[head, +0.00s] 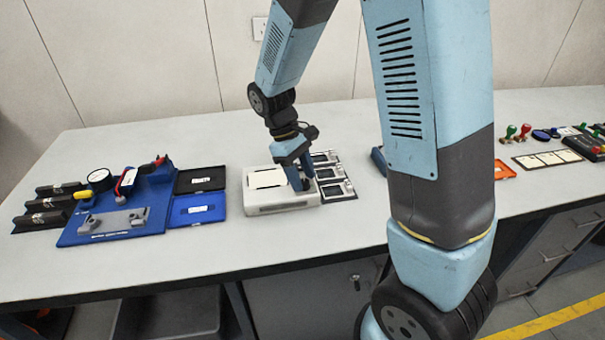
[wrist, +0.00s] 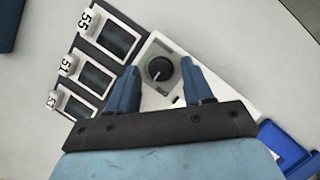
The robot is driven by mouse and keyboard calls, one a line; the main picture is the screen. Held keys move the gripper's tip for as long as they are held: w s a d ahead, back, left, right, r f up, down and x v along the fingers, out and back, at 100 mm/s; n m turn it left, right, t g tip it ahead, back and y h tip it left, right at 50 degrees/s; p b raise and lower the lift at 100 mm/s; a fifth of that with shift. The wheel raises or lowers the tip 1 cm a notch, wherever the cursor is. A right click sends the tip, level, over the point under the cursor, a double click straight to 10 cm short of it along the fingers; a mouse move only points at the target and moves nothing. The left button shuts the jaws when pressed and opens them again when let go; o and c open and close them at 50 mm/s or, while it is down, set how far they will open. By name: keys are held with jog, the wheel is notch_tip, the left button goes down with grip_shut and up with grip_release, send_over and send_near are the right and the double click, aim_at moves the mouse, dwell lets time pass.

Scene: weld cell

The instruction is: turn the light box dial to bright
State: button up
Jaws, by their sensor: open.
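The light box (head: 283,207) is a low white box on the bench in the head view, with a bright panel (head: 268,179) on top. Its dial (wrist: 159,71) is a round black knob in the wrist view, with a pale pointer mark toward the lower left. Small printing near it is too small to read. My gripper (head: 304,187) is over the right end of the box and hides the dial in the head view. In the wrist view my gripper (wrist: 158,66) is open, with one finger on each side of the dial and a visible gap to it.
Numbered framed holders (wrist: 85,72) lie right beside the box; they also show in the head view (head: 331,172). Left of the box are a blue tray (head: 198,209), a black tray (head: 200,179) and a blue fixture (head: 115,215) with a gauge. Bare bench lies in front.

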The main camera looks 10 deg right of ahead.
grip_shut()
dwell(0.3)
jog(key=shift+m, duration=0.3)
jog(key=m+y, duration=0.1)
jog(key=m, duration=0.1)
jog(key=m+g, duration=0.1)
jog(key=m, duration=0.1)
jog(key=shift+w+d+m+y, duration=0.2)
jog(key=shift+m+y, duration=0.1)
jog(key=shift+y, duration=0.1)
jog(key=m, duration=0.2)
jog(key=m+y, duration=0.1)
jog(key=m, duration=0.1)
jog(key=shift+d+y, duration=0.15)
jog(key=shift+y, duration=0.15)
jog(key=m+y, duration=0.1)
jog(key=m, duration=0.2)
jog(key=m+y, duration=0.1)
jog(key=m, duration=0.1)
jog(key=shift+s+d+m, duration=0.1)
jog(key=shift+d+m, duration=0.1)
jog(key=shift+m, duration=0.2)
jog(key=shift+s+d+m+t+y, duration=0.1)
jog(key=shift+m+t+y, duration=0.3)
jog(key=shift+m, duration=0.75)
jog(key=shift+m+t+y, duration=0.3)
jog(key=shift+m+t, duration=0.1)
jog(key=shift+m, duration=0.75)
